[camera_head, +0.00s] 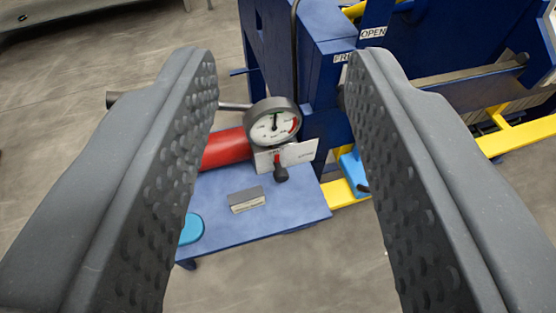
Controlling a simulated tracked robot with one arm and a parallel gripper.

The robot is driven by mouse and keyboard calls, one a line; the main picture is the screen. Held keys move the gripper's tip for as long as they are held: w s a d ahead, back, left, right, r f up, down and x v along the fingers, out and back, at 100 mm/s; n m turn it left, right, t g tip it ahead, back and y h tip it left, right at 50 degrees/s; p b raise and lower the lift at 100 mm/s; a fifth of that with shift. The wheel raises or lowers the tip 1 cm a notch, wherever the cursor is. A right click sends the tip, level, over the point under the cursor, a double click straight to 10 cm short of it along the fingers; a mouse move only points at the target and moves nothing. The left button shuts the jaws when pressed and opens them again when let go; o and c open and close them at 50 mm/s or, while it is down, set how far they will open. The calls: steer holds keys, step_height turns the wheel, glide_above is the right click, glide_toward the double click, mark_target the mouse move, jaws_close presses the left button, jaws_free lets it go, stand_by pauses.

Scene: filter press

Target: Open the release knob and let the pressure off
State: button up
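My gripper (283,65) is open and empty. Its two dark grey, dimpled fingers frame the view on the left and right. Between and beyond them is a round pressure gauge (273,123) with a white face, a red zone on its right and a needle pointing about straight up. Below it a small black knob with a red part (280,172) hangs in front of white label plates (297,153); it looks like the release knob, but the label text is too small to read. The knob is apart from both fingers. A red cylinder (225,149) is partly hidden by the left finger.
These parts sit over a blue platform (290,206) with a grey plate (246,200) and a light blue round part (192,229). The blue press frame (330,30) with an OPEN label (372,33) stands behind. Yellow bars (518,137) are at right. Grey floor lies open at left.

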steer(key=shift+w+d, duration=0.1)
steer(key=shift+d, duration=0.15)
steer(key=o, duration=0.4)
steer(key=shift+c, duration=0.2)
steer(key=shift+o, duration=0.2)
steer(key=w+d+f+n+b, duration=0.1)
steer(key=w+d+f, duration=0.1)
steer(key=f, duration=0.4)
steer(key=w+d+f+n+h+b, duration=0.1)
steer(key=w+d+f, duration=0.2)
steer(key=w+f, duration=0.2)
steer(key=shift+w+f+h+b, duration=0.25)
steer(key=shift+f+h+b, duration=0.05)
steer(key=shift+f, duration=0.55)
steer(key=n+y+p, duration=0.2)
steer(key=n+y, duration=0.2)
steer(key=n, duration=0.6)
glide_toward(282, 179)
steer(key=shift+m+g, duration=0.3)
steer(key=shift+g, duration=0.1)
steer(key=b+x, duration=0.1)
steer(key=x, duration=0.3)
steer(key=b+x, duration=0.1)
steer(key=x, duration=0.3)
steer(key=shift+w+r, duration=0.2)
steer(key=shift+w, duration=0.6)
